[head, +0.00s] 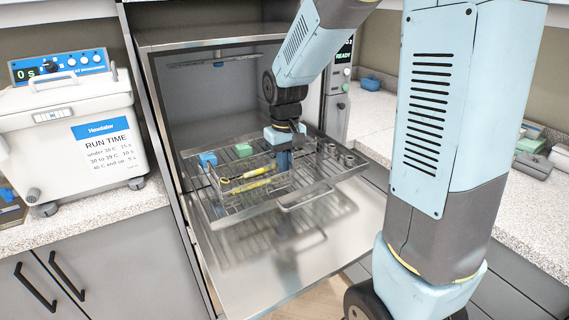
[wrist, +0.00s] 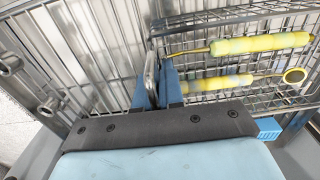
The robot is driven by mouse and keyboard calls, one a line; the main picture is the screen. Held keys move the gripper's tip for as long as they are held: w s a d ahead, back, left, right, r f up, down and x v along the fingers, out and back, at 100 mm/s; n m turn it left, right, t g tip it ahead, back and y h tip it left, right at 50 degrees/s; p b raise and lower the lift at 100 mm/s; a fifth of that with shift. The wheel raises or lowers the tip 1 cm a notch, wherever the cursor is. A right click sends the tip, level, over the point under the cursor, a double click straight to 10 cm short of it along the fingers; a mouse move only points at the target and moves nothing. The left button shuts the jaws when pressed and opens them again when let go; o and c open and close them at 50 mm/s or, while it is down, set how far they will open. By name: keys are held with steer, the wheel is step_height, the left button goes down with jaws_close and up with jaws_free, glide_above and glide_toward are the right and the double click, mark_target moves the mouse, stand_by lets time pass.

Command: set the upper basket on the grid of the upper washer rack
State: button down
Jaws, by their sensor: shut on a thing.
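The upper basket (head: 258,193) is a wire mesh basket holding yellow-handled instruments (head: 250,183). It is over the grid of the upper washer rack (head: 217,212), which is pulled out of the open washer. My gripper (head: 284,163) points down at the basket's right end in the head view. In the wrist view my gripper (wrist: 158,88) is shut on an upright metal part at the basket's end. The basket (wrist: 235,17) looks about level there. I cannot tell whether its bottom touches the grid; its underside is hidden.
A blue block (head: 207,159) and a green block (head: 243,150) are beside the basket. Metal pegs (head: 348,159) stand along the rack's right side. The open washer door (head: 285,255) lies below the rack.

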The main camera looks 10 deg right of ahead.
steer(key=c, duration=1.3)
jaws_free()
steer(key=shift+o, duration=0.2)
step_height(320, 180, up, 12)
steer(key=shift+f, duration=0.2)
steer(key=shift+s+d+r, duration=0.15)
steer(key=shift+s+r, duration=0.2)
steer(key=shift+r, duration=0.15)
steer(key=s+d+r+m+t, duration=0.1)
steer(key=s+d+t, duration=0.1)
steer(key=s, duration=0.7)
steer(key=s+d+r+m+t, duration=0.2)
steer(key=s+d+t, duration=0.1)
steer(key=s, duration=0.6)
steer(key=shift+d+t, duration=0.3)
steer(key=shift+d, duration=0.55)
steer(key=shift+s+r, duration=0.1)
